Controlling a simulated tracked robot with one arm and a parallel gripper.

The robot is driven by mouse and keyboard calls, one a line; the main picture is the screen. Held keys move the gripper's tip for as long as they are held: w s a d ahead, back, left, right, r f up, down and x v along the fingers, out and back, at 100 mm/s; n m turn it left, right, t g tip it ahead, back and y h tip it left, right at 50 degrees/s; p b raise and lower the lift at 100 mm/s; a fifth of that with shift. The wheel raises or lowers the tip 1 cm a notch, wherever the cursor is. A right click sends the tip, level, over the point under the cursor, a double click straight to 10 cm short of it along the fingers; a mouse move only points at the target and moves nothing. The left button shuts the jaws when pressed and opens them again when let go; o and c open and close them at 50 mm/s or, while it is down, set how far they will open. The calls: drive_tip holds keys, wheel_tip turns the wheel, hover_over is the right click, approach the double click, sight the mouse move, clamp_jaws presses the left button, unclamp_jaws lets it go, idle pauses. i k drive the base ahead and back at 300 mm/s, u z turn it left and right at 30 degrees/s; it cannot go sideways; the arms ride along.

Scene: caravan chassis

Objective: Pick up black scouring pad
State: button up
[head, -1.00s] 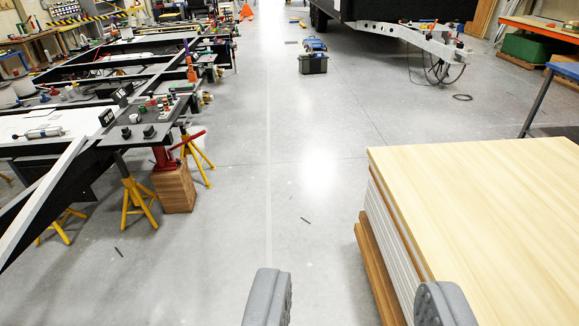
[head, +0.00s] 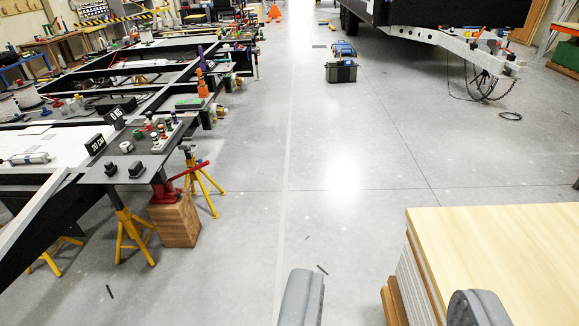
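I cannot make out a black scouring pad for certain. Small dark items lie on the caravan chassis (head: 50,214) at the left, too small to identify. Two small black blocks (head: 123,169) sit on the grey plate at its near end. My gripper (head: 390,287) is at the bottom of the picture, its two grey fingers wide apart. It is open and nothing shows between the fingers. It is over the floor and the near panel stack, well to the right of the chassis.
A stack of pale wood panels (head: 500,245) stands at the lower right. Yellow stands (head: 132,238) and a wood block (head: 176,219) are under the chassis. A toolbox (head: 341,72) and a trailer drawbar (head: 450,42) are farther off. Grey floor (head: 345,170) between is mostly clear.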

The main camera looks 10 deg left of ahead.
sight(136, 169)
drive_tip(key=u, duration=0.15)
drive_tip(key=i, duration=1.3)
drive_tip(key=u, duration=0.6)
drive_tip(key=i, duration=1.3)
drive_tip(key=u, duration=0.55)
drive_tip(key=i, duration=1)
drive_tip(key=u, duration=0.3)
